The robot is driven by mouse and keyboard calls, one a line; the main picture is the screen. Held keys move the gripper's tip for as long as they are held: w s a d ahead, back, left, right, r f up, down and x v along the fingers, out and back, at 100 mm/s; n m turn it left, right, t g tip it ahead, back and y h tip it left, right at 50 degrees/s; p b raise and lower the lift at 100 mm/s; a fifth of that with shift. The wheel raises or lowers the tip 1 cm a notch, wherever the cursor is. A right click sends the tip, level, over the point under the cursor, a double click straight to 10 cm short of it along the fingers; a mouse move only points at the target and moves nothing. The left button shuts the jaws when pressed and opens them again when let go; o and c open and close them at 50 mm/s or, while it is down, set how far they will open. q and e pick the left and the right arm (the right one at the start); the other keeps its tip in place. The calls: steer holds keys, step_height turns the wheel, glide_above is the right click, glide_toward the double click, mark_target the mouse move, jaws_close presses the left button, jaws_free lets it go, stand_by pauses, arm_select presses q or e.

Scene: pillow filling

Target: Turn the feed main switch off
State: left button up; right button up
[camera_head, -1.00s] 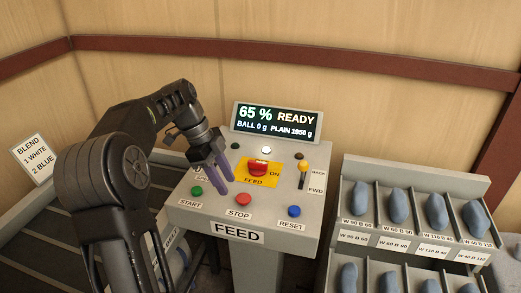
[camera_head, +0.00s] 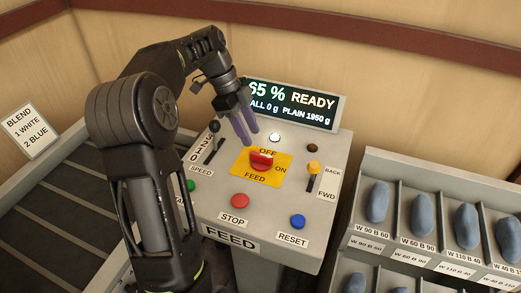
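The feed main switch is a red rotary knob (camera_head: 261,161) on a yellow plate (camera_head: 243,168) marked OFF, ON and FEED. Its bar lies roughly sideways, with the ON label at its right and OFF above it. My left gripper (camera_head: 246,138) is above and slightly left of the knob, near the plate's upper left corner. Its two purple fingers point down with a gap between them, and nothing shows between them. They appear apart from the knob. My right gripper is not in view.
The grey feed panel (camera_head: 205,207) carries a display (camera_head: 293,103) reading READY, a speed slider (camera_head: 214,128), a yellow-topped lever (camera_head: 313,168), a red STOP button (camera_head: 240,201) and a blue RESET button (camera_head: 298,222). Bins of blue pillows (camera_head: 422,213) stand right.

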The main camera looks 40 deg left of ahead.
mark_target(260, 154)
arm_select(q)
steer(key=shift+f, duration=0.1)
steer(key=b+x, duration=0.3)
steer(key=shift+f+b, duration=0.15)
steer(key=shift+b, duration=0.25)
steer(key=x, duration=0.3)
steer(key=shift+w+d, duration=0.1)
steer(key=shift+d+f, duration=0.2)
steer(key=shift+f, duration=0.4)
jaws_close()
